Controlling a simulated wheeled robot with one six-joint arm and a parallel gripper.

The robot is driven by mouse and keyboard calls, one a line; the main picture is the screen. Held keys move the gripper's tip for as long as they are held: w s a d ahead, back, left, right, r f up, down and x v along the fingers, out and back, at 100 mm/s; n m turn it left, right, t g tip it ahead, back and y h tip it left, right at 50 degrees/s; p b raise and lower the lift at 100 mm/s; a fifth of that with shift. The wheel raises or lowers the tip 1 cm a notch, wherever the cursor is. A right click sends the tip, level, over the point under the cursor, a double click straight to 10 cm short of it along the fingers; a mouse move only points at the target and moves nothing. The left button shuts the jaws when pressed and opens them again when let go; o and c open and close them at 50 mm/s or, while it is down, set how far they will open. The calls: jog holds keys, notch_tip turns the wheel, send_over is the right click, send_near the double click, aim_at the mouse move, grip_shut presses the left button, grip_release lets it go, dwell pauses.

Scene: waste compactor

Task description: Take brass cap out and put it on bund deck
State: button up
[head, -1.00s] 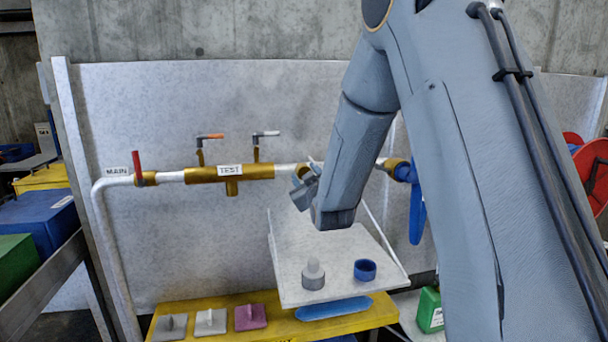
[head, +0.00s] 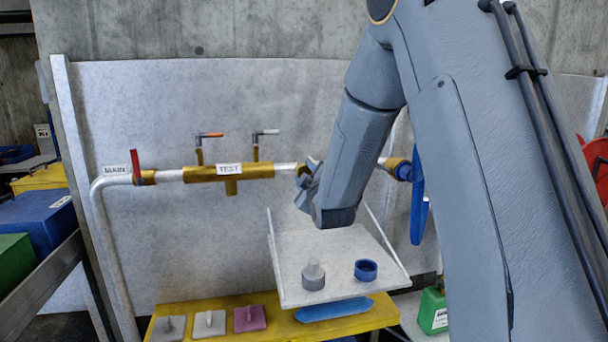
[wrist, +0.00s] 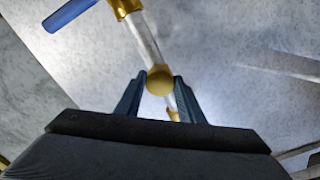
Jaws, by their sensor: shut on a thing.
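The brass cap (wrist: 159,80) is a round, gold-coloured piece on the pipe line. In the wrist view it sits between the two dark fingers of my gripper (wrist: 157,92), which is shut on it. In the head view my gripper (head: 306,187) is at the pipe, right of the TEST section, and its fingers and wrist mostly hide the cap. I cannot tell whether the cap is still seated on the pipe. The yellow deck (head: 270,325), which looks like the bund deck, is low in front of the panel, below my gripper.
A white tilted tray (head: 330,262) above the deck holds a grey fitting (head: 313,278) and a blue ring (head: 365,270). Several small plates with handles, one of them purple (head: 250,318), lie on the deck's left. Valve levers, one red (head: 135,165), stick out from the pipe (head: 285,170).

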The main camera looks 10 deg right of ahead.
jog(key=n+b, duration=0.1)
jog(key=n, duration=0.4)
dwell(0.5)
jog(key=shift+n+b, duration=0.8)
jog(key=shift+n, duration=1.9)
jog(key=n+b, duration=0.1)
jog(key=n, duration=0.4)
